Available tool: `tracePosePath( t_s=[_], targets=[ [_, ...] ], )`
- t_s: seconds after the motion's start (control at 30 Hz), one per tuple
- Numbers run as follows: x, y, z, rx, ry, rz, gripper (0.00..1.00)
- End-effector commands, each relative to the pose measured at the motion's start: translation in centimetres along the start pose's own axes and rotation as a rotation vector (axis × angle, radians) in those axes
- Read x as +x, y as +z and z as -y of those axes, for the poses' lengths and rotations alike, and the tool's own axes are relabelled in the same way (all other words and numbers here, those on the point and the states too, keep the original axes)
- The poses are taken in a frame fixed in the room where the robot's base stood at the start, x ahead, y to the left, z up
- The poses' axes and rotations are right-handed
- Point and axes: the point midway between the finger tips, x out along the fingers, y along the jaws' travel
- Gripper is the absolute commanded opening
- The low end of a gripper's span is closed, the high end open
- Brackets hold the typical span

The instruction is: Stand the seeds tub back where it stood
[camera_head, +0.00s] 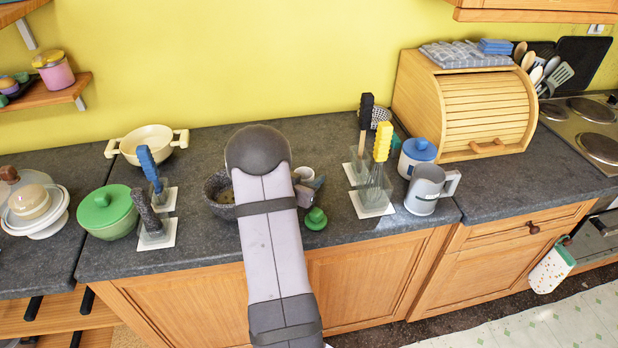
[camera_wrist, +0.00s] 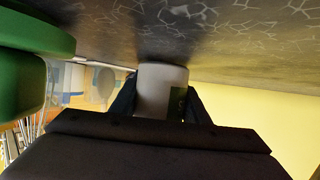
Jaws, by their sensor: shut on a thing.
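The seeds tub is a small white tub with a dark green label, seen close up in the wrist view (camera_wrist: 160,92). My gripper (camera_wrist: 158,105) is shut on it, one dark finger on each side. In the wrist view the counter is at the top, and the tub's end is at or very close to it; I cannot tell if they touch. In the head view the tub (camera_head: 304,173) shows as a pale round shape beside my gripper (camera_head: 310,187), partly hidden by my arm.
A speckled dark bowl (camera_head: 217,198) is left of my arm, partly hidden. A small green object (camera_head: 316,219) stands right of it. Utensils in clear holders on white bases (camera_head: 373,205) stand farther right. A green lidded pot (camera_head: 107,211) is at left.

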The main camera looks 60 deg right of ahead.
Motion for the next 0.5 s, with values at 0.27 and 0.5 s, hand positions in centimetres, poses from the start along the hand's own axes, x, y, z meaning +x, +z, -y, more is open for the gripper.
tracePosePath(
  t_s=[0.27, 0.5],
  targets=[
    [0.13, 0.19, 0.02, 0.001, 0.000, -0.002, 0.13],
    [0.11, 0.16, 0.02, 0.001, 0.000, -0.002, 0.54]
  ],
)
